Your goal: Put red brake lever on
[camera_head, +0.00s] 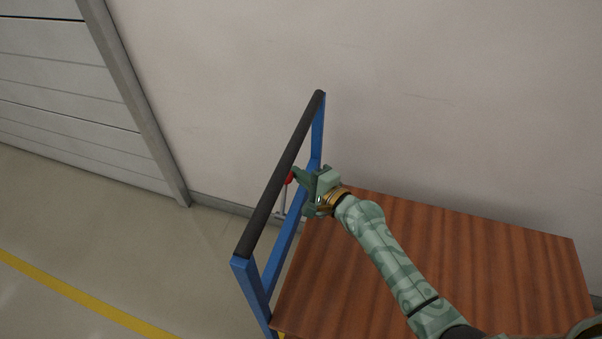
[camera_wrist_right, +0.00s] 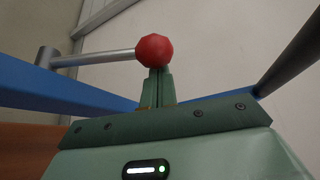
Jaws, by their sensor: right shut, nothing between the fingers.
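The brake lever is a grey metal rod with a red ball knob (camera_head: 289,178). It sits at the blue frame of the cart, below the black handle bar. In the right wrist view the red knob (camera_wrist_right: 155,50) is at the fingertips, and the rod (camera_wrist_right: 95,58) runs left to a grey pivot by the blue rail. My right gripper (camera_head: 296,174) is shut, with its fingers together and nothing between them. Its tips (camera_wrist_right: 158,72) are right at the knob; whether they touch it I cannot tell. My left gripper is not in view.
The black handle bar (camera_head: 280,175) slants above the lever on the blue frame (camera_head: 252,284). The brown wooden cart deck (camera_head: 460,255) lies right of it, bare apart from my arm over it. A pale wall stands behind; the floor at left is clear, with a yellow line (camera_head: 85,298).

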